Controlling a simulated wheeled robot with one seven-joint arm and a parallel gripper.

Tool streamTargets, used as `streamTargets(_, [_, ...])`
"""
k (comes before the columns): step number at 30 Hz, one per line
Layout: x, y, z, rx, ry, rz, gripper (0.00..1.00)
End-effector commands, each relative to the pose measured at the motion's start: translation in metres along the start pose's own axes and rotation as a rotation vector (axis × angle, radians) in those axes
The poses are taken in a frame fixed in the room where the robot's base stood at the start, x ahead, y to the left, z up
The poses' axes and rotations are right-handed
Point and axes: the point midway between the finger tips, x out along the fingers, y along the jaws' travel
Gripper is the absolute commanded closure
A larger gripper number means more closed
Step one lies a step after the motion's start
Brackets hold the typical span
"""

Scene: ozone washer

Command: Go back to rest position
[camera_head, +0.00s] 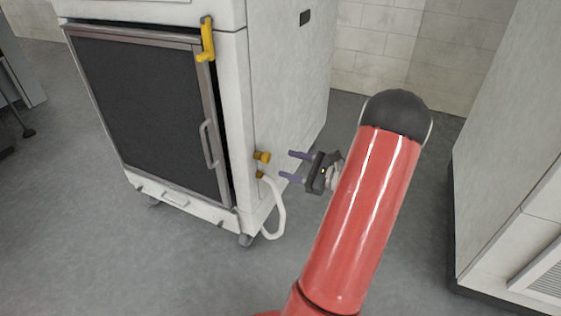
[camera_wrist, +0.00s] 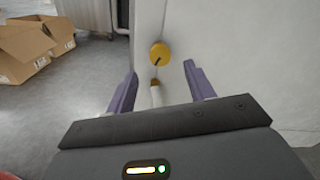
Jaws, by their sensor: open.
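My gripper (camera_head: 287,166) is open and empty, with its two purple fingers apart. In the head view it is at the right side of the white washer (camera_head: 285,85), pointing left toward a yellow valve knob (camera_head: 262,156). In the wrist view the yellow knob (camera_wrist: 160,53) lies ahead, in line with the gap between the fingers (camera_wrist: 157,79), and the fingers do not touch it. A white hose (camera_head: 281,218) hangs in a loop from a fitting just below the knob.
The washer's dark front door (camera_head: 145,110) has a yellow handle (camera_head: 207,40) at its upper corner. A white cabinet (camera_head: 510,150) stands at the right. Open cardboard boxes (camera_wrist: 25,48) lie on the floor in the wrist view. Grey floor is clear in front of the washer.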

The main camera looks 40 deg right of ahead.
Motion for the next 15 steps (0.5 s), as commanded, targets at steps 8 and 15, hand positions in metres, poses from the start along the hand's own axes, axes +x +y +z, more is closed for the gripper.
streamTargets(8, [-0.0089, 0.0003, -0.0001, 0.0, 0.0, 0.001, 0.47])
streamTargets(15, [-0.0087, 0.0002, -0.0002, 0.0, 0.0, 0.001, 0.47])
